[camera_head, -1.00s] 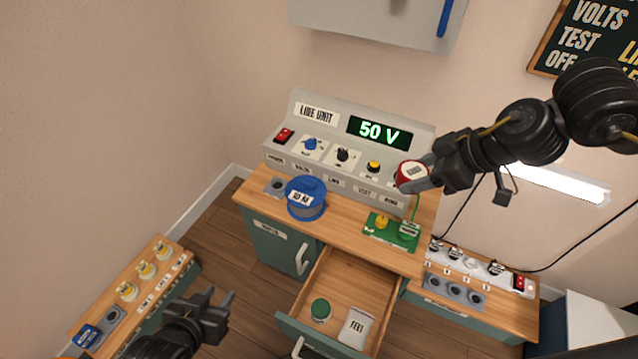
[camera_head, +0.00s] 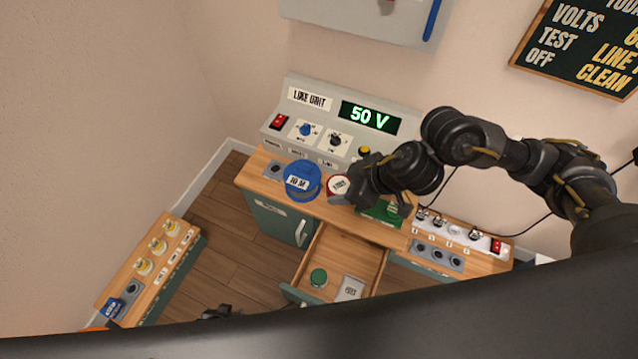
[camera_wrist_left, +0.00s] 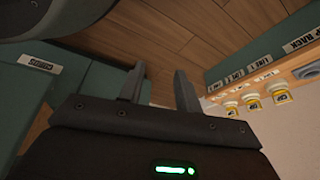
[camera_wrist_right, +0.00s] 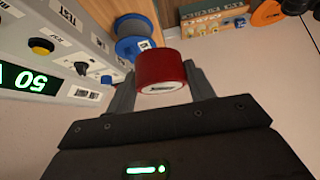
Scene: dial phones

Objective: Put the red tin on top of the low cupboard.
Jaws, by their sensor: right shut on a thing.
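The red tin (camera_head: 338,187) with a white label is in my right gripper (camera_head: 350,188), over the wooden desk top just right of the blue spool. In the right wrist view the tin (camera_wrist_right: 161,68) sits between both fingers. My left gripper (camera_wrist_left: 160,72) is open and empty in the left wrist view; in the head view it is mostly hidden behind my dark arm link. Two low teal units with wooden tops flank the desk: one at left (camera_head: 160,280), one at right (camera_head: 480,262). I cannot tell which is named the low cupboard.
The blue spool (camera_head: 301,180) stands on the desk before the grey line unit (camera_head: 300,110). A green board (camera_head: 382,212) lies right of the tin. The open drawer (camera_head: 335,258) holds a green tin (camera_head: 318,278) and a white packet (camera_head: 350,289). Yellow-topped pieces (camera_head: 157,246) occupy the left unit.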

